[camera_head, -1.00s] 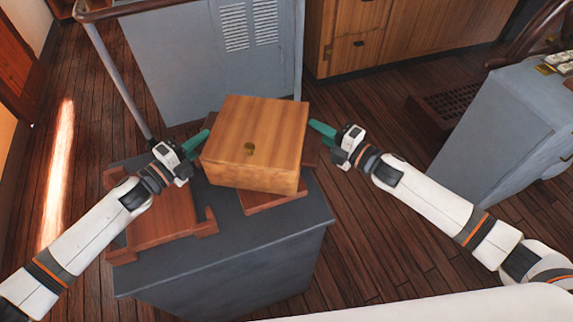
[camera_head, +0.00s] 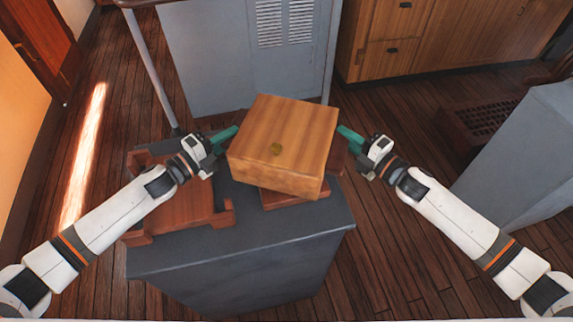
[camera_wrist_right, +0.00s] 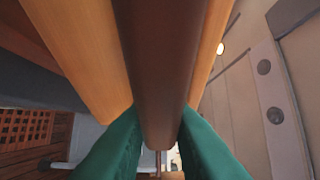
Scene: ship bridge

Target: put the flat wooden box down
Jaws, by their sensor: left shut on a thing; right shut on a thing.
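My right gripper (camera_head: 350,134) is shut at the right side. In the right wrist view, its green fingers (camera_wrist_right: 160,148) close around a dark brown bar (camera_wrist_right: 155,60) along the box. I cannot tell whether the box touches the wooden piece below it.
Reddish-brown wooden frames (camera_head: 185,208) lie on the stand, left of and under the box. A grey vented cabinet (camera_head: 235,60) stands behind, with a metal rail (camera_head: 150,70) beside it. A grey console (camera_head: 525,150) is at the right. Plank floor is open between.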

